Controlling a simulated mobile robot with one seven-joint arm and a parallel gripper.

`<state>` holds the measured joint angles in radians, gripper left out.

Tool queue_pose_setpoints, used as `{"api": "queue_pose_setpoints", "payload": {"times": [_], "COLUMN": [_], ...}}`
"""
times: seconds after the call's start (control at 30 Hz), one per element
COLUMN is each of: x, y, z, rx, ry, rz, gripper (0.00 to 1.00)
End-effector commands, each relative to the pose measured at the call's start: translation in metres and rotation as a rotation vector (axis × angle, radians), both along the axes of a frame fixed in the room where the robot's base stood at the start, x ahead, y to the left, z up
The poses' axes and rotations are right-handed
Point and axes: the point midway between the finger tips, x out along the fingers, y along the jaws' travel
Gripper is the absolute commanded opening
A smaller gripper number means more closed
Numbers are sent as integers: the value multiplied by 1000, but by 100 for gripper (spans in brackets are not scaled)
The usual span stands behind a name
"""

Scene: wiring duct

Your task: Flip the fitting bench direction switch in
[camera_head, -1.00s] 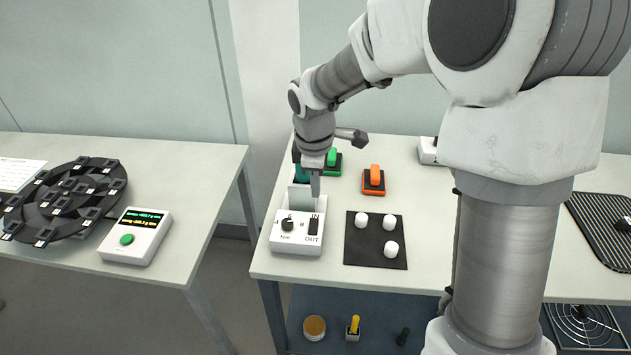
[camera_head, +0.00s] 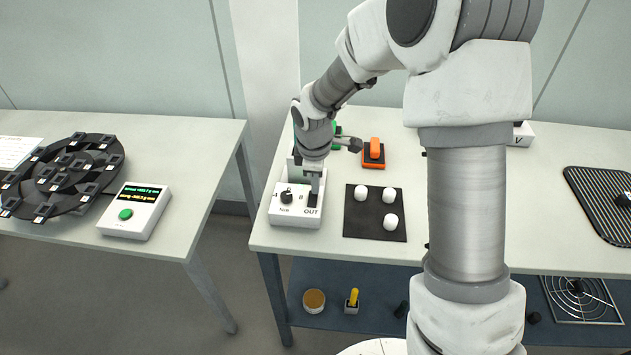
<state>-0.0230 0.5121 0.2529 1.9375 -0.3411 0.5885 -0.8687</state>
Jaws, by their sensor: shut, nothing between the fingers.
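The white control box (camera_head: 285,217) stands at the left front of the right-hand table. It carries a round black knob (camera_head: 286,196) and, to its right, the black direction switch (camera_head: 312,200) with "OUT" printed below. My gripper (camera_head: 315,188) is shut and empty, pointing down at the upper end of the switch. It covers that end and the "IN" label. I cannot tell whether the fingertips touch the switch or which way it is tipped.
A black mat (camera_head: 375,228) with three white pegs lies right of the box. An orange-topped block (camera_head: 374,153) stands behind it. A separate left table holds a black carousel (camera_head: 60,178) and a white readout box (camera_head: 134,210).

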Motion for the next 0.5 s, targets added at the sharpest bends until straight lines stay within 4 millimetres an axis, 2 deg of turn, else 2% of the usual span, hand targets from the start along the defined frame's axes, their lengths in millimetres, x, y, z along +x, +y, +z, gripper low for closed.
{"api": "queue_pose_setpoints", "payload": {"times": [0.2, 0.5], "x": [4, 2], "y": [-1, 0], "z": [-1, -4], "rx": [10, 9], "ry": [61, 57], "rz": [-2, 1], "gripper": [0, 0]}}
